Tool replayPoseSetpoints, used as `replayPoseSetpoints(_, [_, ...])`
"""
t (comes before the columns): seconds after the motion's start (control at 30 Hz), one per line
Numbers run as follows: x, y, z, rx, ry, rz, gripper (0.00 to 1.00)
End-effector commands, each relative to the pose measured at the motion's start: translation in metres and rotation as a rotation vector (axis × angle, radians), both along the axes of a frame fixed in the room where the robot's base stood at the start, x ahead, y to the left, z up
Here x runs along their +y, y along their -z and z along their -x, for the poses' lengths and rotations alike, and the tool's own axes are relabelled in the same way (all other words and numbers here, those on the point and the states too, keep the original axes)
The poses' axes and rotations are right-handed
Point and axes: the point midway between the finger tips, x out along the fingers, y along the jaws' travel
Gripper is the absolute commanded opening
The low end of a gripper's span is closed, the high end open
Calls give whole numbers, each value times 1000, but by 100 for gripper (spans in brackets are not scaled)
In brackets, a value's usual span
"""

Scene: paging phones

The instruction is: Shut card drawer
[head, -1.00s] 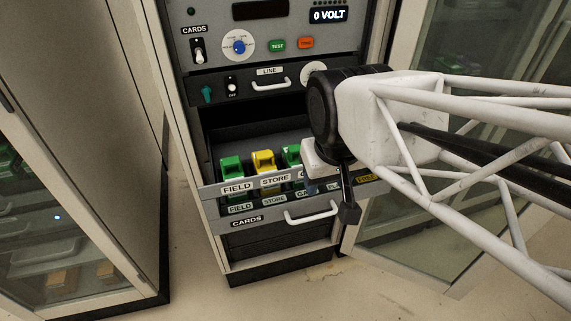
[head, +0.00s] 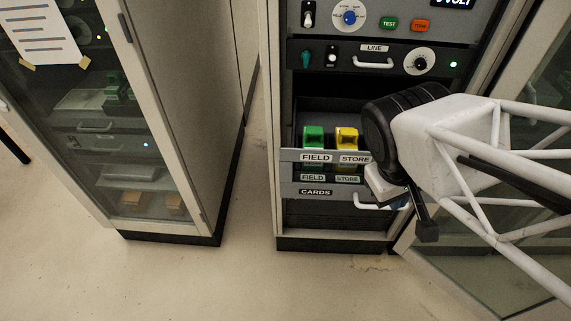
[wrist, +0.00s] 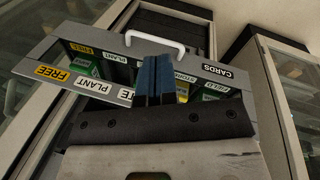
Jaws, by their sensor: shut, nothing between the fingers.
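The card drawer (head: 343,191) is in the lower part of the cabinet, pulled out, with its inside showing. In it stand a green FIELD card (head: 313,137) and a yellow STORE card (head: 346,139). My arm hides the drawer's right part in the head view. The drawer front also shows in the wrist view (wrist: 118,46), with its white handle (wrist: 155,39) and FREE and PLANT labels. My gripper (wrist: 157,62) is shut and empty, its blue fingers in front of the drawer front, just beside the handle. I cannot tell whether they touch it.
Above the drawer is the LINE panel (head: 340,62) with a handle and knobs. A glass-door cabinet (head: 190,120) stands to the left, with clear floor (head: 200,280) in front. An open glass door (head: 465,275) is at the right.

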Motion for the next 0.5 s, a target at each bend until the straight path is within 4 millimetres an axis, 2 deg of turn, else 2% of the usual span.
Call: replayPoseSetpoints(0.5, [14,44,11,151,-428,334,0])
